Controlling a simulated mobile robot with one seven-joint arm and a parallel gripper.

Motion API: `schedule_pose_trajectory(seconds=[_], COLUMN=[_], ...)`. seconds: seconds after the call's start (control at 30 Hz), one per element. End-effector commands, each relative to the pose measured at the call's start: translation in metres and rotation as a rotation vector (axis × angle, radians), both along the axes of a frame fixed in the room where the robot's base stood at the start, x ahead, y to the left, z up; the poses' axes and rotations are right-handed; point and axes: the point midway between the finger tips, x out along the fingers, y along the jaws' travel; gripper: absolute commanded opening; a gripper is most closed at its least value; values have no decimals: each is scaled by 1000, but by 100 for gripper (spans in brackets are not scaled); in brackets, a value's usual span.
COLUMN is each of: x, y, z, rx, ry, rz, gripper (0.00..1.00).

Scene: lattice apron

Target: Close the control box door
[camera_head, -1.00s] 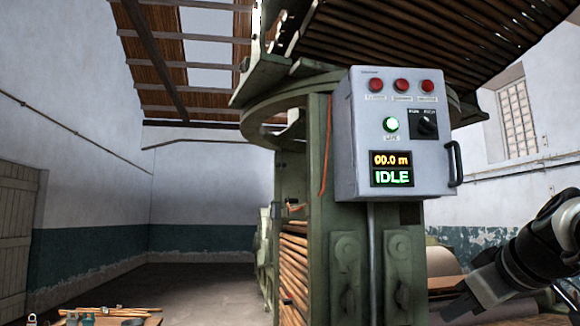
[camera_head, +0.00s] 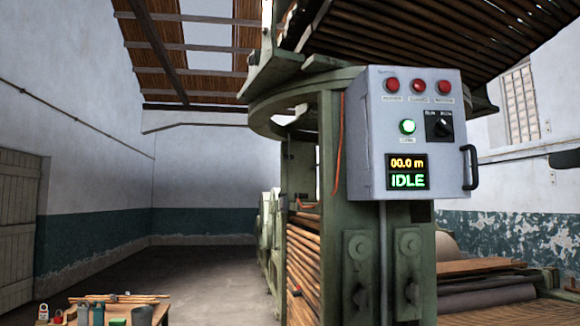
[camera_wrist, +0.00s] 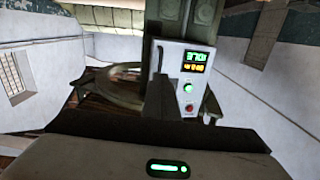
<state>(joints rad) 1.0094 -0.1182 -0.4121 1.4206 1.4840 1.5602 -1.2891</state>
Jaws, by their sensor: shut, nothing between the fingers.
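The grey control box (camera_head: 368,150) hangs on the green machine post at right of centre in the head view. Its door (camera_head: 410,105) carries red lamps, a green lamp, a black switch, a display reading 00.0 m and IDLE, and a black handle (camera_head: 470,167) at right. The door looks flush with the box; I see no gap. In the wrist view the door (camera_wrist: 199,82) appears upside down beyond my gripper (camera_wrist: 160,88). My gripper's dark fingers are together and empty, in front of the door's handle side. I cannot tell whether they touch it.
The green machine post (camera_head: 333,240) stands below the box, with wooden sticks (camera_head: 305,255) beside it. A low table (camera_head: 160,312) with padlocks and small items is at lower left. A brown bed with a roller (camera_head: 480,270) is at right. The floor left of the machine is clear.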

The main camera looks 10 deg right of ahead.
Motion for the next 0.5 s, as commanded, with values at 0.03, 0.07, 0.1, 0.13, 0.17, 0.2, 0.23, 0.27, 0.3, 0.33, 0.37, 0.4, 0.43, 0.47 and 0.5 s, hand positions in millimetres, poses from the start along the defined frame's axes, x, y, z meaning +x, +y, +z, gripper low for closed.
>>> schedule_pose_trajectory(seconds=[0.03,0.07,0.1,0.13,0.17,0.2,0.23,0.27,0.3,0.33,0.37,0.4,0.43,0.47,0.5], x=[-4,-4,-3,-1,2,8,12,17,25,31,38,47,53,60,69], y=[0,0,1,1,2,3,3,4,5,6,6,8,8,9,10], z=[7,8,9,9,9,9,9,9,9,9,9,9,9,9,8], rx=[-15,-20,-24,-24,-24,-23,-23,-23,-22,-22,-21,-21,-21,-21,-20], ry=[-13,-17,-20,-21,-21,-21,-21,-21,-21,-20,-20,-20,-20,-19,-19], rz=[-2,-1,0,1,2,4,3,4,3,4,3,4,3,3,3], gripper=[0,0,0,0,0,0,0,0,0,0,0,0,0,0,0])
